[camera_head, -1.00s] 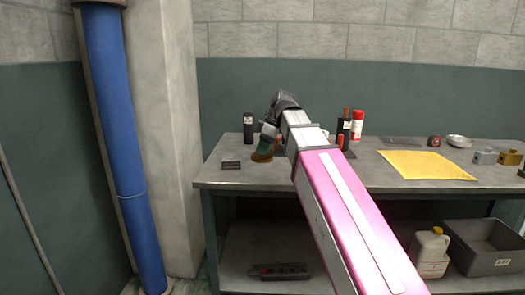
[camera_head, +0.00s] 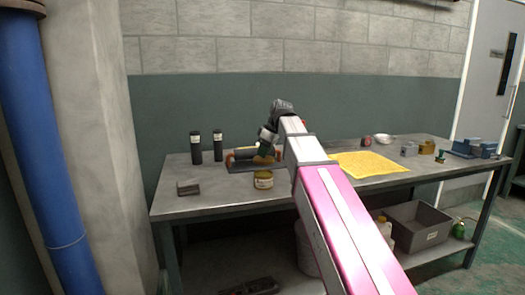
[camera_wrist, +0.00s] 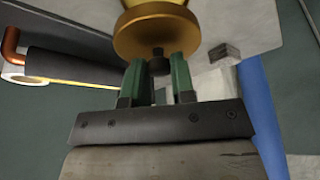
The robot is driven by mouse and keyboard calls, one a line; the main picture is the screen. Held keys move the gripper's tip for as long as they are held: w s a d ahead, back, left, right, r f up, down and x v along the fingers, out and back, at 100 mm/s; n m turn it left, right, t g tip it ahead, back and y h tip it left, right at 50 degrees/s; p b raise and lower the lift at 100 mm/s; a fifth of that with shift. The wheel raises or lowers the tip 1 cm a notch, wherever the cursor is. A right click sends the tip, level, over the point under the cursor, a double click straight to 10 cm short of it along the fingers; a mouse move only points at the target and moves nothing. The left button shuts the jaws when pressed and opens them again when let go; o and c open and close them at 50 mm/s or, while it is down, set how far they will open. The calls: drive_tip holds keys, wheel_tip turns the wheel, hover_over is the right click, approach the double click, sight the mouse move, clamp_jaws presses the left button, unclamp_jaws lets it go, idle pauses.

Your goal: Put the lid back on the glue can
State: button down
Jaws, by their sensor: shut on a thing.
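My gripper (camera_head: 266,148) is over the workbench. In the wrist view my gripper (camera_wrist: 158,66) has its green fingers shut on the dark knob of a round brass-coloured lid (camera_wrist: 157,35).
Two dark bottles (camera_head: 196,147) stand at the back left, and a small grey block (camera_head: 188,188) lies at the left. A yellow cloth (camera_head: 365,164) lies to the right.

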sight(267, 158)
drive_tip(key=shift+f, duration=2.8)
drive_tip(key=shift+f, duration=0.15)
drive_tip(key=shift+c, duration=2)
unclamp_jaws()
drive_tip(key=shift+r, duration=3.5)
clamp_jaws()
